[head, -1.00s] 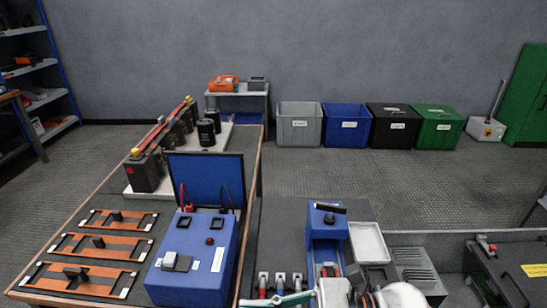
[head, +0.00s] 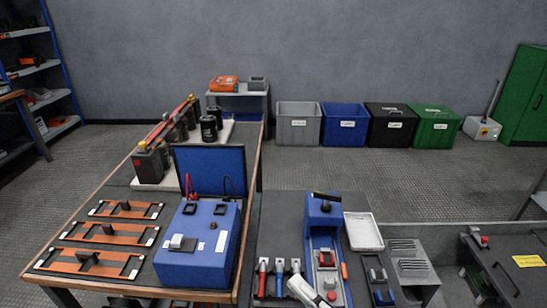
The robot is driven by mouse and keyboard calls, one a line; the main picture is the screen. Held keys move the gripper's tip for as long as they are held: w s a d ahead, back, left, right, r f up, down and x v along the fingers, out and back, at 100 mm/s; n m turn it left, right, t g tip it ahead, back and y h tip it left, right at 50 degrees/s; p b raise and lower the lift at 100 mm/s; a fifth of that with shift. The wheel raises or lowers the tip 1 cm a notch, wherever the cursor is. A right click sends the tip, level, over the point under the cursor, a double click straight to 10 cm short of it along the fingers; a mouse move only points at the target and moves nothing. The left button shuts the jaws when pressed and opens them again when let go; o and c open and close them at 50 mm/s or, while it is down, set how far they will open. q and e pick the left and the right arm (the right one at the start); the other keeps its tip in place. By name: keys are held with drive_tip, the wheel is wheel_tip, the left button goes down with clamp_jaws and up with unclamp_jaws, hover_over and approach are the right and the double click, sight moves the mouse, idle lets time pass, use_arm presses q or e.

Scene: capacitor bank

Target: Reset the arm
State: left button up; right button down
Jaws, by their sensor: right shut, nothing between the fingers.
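My right gripper (head: 303,290) shows at the bottom edge as a pale, narrow shape, just left of the red-buttoned part of the blue press-like device (head: 325,222). It is shut with nothing in it, and most of it and its arm lie below the picture. It overlaps the bench in this view; I cannot tell its height above it. My left gripper and left arm are out of view.
Red- and blue-handled tools (head: 263,280) stand close by the right gripper. A white tray (head: 363,232) and grey vented block (head: 412,268) lie to the right. A blue tester (head: 203,245) with raised lid and copper-coloured frames (head: 95,257) occupy the left table. Several bins (head: 344,126) stand behind.

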drive_tip(key=s+d+f+m+g+h, duration=0.2)
drive_tip(key=s+d+f+m+h, duration=0.5)
drive_tip(key=f+m, duration=0.45)
drive_tip(key=s+d+f+m+g+h, duration=0.3)
drive_tip(key=s+d+f+m+h, duration=0.2)
drive_tip(key=s+d+f+m, duration=0.5)
use_arm(q)
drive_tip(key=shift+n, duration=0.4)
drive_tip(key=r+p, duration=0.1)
drive_tip(key=p, duration=0.3)
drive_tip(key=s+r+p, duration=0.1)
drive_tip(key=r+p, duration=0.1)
drive_tip(key=p, duration=0.2)
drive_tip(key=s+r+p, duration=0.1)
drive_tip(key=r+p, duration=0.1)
drive_tip(key=p, duration=0.2)
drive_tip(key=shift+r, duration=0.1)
use_arm(e)
drive_tip(key=shift+m+t, duration=0.3)
drive_tip(key=shift+m, duration=0.55)
drive_tip(key=w+a+r, duration=0.2)
drive_tip(key=r, duration=0.1)
